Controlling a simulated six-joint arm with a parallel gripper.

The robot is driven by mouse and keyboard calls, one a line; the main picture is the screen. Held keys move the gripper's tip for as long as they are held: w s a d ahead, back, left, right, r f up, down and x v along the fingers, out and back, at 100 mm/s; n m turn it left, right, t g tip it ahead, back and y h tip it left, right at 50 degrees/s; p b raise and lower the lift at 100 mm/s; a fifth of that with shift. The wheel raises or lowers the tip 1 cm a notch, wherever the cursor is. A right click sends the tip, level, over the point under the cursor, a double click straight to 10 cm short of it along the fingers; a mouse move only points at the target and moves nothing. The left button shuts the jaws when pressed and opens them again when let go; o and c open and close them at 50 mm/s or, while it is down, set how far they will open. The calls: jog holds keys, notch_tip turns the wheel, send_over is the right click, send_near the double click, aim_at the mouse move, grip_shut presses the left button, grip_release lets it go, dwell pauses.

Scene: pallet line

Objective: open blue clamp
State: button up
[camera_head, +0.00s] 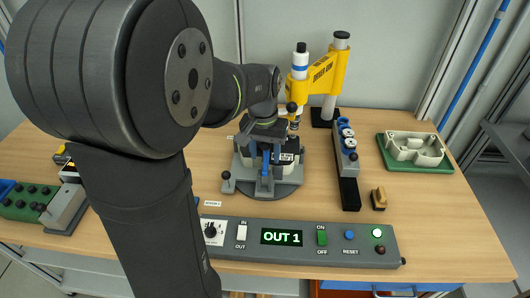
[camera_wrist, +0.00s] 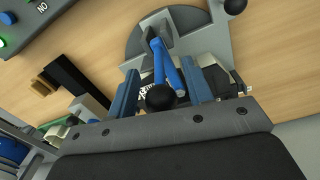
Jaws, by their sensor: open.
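The blue clamp (camera_wrist: 161,62) is a blue lever with a black ball knob, mounted on a round grey fixture (camera_wrist: 140,45). In the head view the blue clamp (camera_head: 265,162) shows at the front of the fixture, partly hidden by my wrist. My gripper (camera_wrist: 162,88) is open, with one finger on each side of the blue lever and knob. I cannot tell whether either finger touches it. In the head view my gripper (camera_head: 265,148) is just above the fixture, its fingers hard to make out.
A control panel (camera_head: 300,240) reading OUT 1 lies along the front. A yellow press (camera_head: 320,70) stands behind the fixture. To the right are a rack of blue and white parts (camera_head: 346,150), a small tan block (camera_head: 379,198) and a green tray (camera_head: 445,163). Bare wood lies at far right.

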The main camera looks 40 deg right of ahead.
aim_at(266, 170)
jog(key=shift+f, duration=0.25)
grip_shut()
jog(key=shift+s, duration=0.1)
jog(key=shift+s+a+t+h, duration=0.8)
jog(key=shift+t+h, duration=0.4)
jog(key=shift+s+a+f+t+h, duration=0.2)
jog(key=shift+s+a+t+h, duration=0.2)
jog(key=shift+t+h, duration=0.25)
jog(key=shift+s+a+f+t+h, duration=0.15)
jog(key=shift+s+a+t+h, duration=0.2)
jog(key=shift+t+h, duration=0.3)
